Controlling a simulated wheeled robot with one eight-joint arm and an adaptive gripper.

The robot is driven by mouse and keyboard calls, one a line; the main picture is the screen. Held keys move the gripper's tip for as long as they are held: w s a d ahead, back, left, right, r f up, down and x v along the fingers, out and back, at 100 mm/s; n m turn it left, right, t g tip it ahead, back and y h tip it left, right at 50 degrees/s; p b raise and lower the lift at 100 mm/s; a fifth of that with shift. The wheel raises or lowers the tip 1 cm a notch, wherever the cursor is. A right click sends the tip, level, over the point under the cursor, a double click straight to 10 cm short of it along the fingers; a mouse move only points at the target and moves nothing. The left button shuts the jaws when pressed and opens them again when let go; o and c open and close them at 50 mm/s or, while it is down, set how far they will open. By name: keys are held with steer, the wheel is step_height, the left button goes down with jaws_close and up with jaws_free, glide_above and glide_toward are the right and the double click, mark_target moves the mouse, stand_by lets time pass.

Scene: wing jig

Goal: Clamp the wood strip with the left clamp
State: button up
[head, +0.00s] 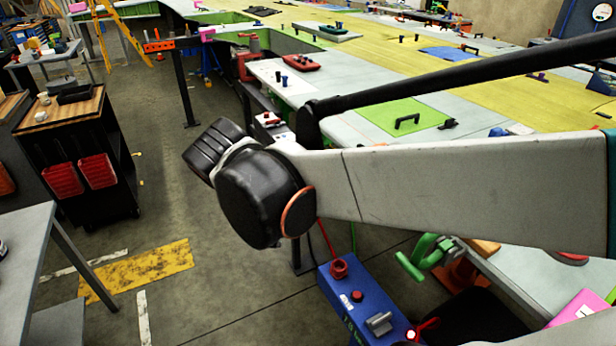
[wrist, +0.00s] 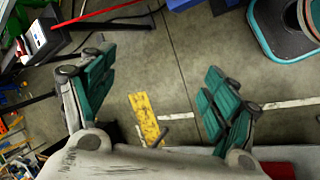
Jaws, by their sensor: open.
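My gripper (wrist: 158,82) is open in the wrist view. Its two teal-padded fingers are spread wide with only floor between them. In the head view the gripper cannot be made out; my arm crosses the picture and covers much of the jig. A green clamp-like tool (head: 428,252) shows below my arm at the lower right, by the edge of the grey bench. I cannot tell whether it is the left clamp. An orange-brown piece (head: 484,246) lies beside it, partly hidden; I cannot tell whether it is wood. No wood strip can be clearly identified.
A blue box (head: 362,312) with red parts stands below my arm. The long jig table (head: 325,75) runs behind it. A dark tool cart (head: 75,150) with red bins and a grey table (head: 22,235) stand at left. The floor between is clear, with yellow paint (head: 140,268).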

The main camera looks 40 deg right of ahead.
steer(key=w+d+r+n+g+h+b, duration=0.1)
steer(key=w+d+n+g+h, duration=0.45)
steer(key=w+n+h, duration=0.2)
steer(key=s+r+b+x, duration=0.1)
steer(key=b+x, duration=0.3)
steer(key=x, duration=0.9)
steer(key=shift+s+d+g, duration=0.2)
steer(key=shift+d+g, duration=0.15)
steer(key=shift+d, duration=0.1)
steer(key=shift+h, duration=0.25)
steer(key=c, duration=1.5)
steer(key=shift+r, duration=0.1)
